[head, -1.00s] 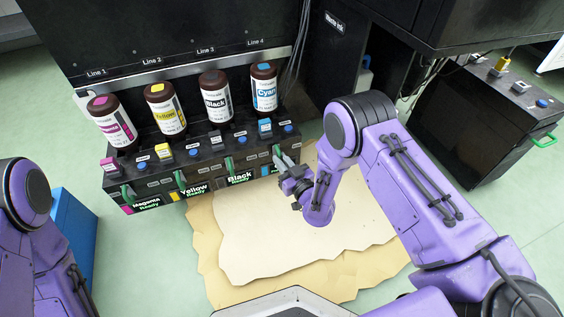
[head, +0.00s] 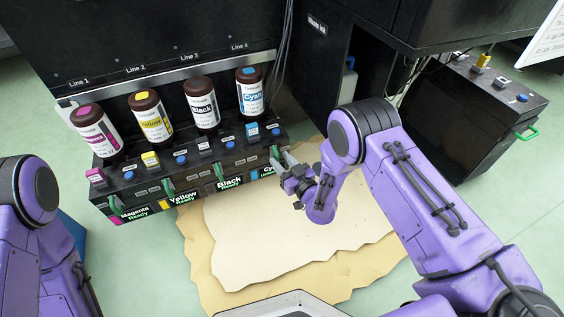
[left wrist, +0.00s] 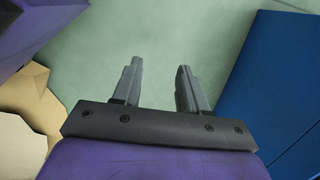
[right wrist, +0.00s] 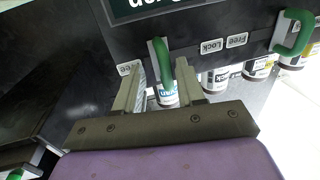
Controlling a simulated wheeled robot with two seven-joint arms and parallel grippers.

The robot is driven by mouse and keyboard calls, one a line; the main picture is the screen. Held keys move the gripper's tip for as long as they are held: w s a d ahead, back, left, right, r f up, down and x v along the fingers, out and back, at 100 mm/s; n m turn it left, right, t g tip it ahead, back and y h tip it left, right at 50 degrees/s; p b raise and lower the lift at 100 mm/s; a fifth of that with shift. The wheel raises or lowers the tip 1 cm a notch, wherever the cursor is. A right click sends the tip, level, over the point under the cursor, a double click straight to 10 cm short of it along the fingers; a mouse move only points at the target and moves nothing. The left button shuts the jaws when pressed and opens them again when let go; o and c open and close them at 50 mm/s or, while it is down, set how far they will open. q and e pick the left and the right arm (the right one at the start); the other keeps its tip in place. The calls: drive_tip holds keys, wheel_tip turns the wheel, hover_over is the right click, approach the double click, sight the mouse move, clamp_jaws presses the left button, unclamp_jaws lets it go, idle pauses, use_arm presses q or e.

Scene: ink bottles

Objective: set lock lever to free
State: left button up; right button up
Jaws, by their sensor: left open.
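The black ink unit carries green lock levers along its front. The rightmost lever, at the Cyan label, shows in the head view (head: 275,153) and in the right wrist view (right wrist: 166,56). The Black lever (head: 218,172), Yellow lever (head: 167,187) and Magenta lever (head: 114,202) are to its left. My right gripper (head: 286,160) is at the Cyan lever. In the right wrist view its fingers (right wrist: 160,84) are apart, with the lever between or just beyond their tips; contact cannot be told. My left gripper (left wrist: 156,83) is open and empty above the floor.
Ink bottles for magenta (head: 98,130), yellow (head: 150,117), black (head: 202,104) and cyan (head: 250,91) stand on the unit. Inverted Lock (right wrist: 211,46) and Free (right wrist: 237,40) labels show on its face. A blue box (left wrist: 275,90) is beside my left gripper. Cardboard (head: 225,273) covers the floor ahead.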

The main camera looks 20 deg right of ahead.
use_arm(q)
drive_tip(key=shift+r, duration=0.1)
use_arm(e)
drive_tip(key=shift+s+a, duration=0.1)
use_arm(q)
drive_tip(key=shift+n, duration=0.9)
drive_tip(key=d+r+p, duration=0.1)
drive_tip(key=r+p, duration=0.1)
drive_tip(key=d+r+p, duration=0.1)
drive_tip(key=d+p, duration=0.1)
drive_tip(key=shift+s+r, duration=0.15)
drive_tip(key=shift+r, duration=0.2)
use_arm(e)
drive_tip(key=v, duration=1)
drive_tip(key=shift+s, duration=0.2)
drive_tip(key=shift+r, duration=0.1)
